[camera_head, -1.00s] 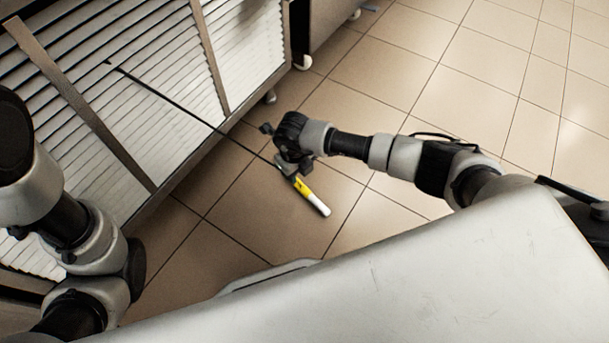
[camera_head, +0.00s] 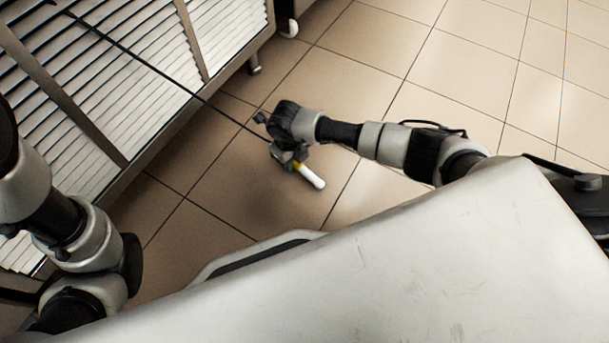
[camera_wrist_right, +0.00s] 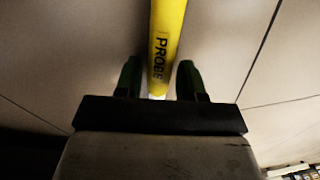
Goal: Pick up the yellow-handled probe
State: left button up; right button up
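The yellow-handled probe has a white-ended handle (camera_head: 311,176) at the right gripper and a long thin dark rod (camera_head: 150,68) running up-left across the slatted panel. My right gripper (camera_head: 284,153) is at the handle and hides part of its yellow. In the right wrist view the yellow handle (camera_wrist_right: 166,45), marked PROBE, runs between the two green-dark fingers (camera_wrist_right: 160,78). Small gaps show beside it, so the fingers look open around it. Whether the probe touches the floor cannot be told. My left arm is at the left edge; its gripper is out of view.
Beige tiled floor (camera_head: 400,75) is clear to the right and beyond my right arm.

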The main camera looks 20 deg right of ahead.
jog(key=shift+f, duration=0.25)
grip_shut()
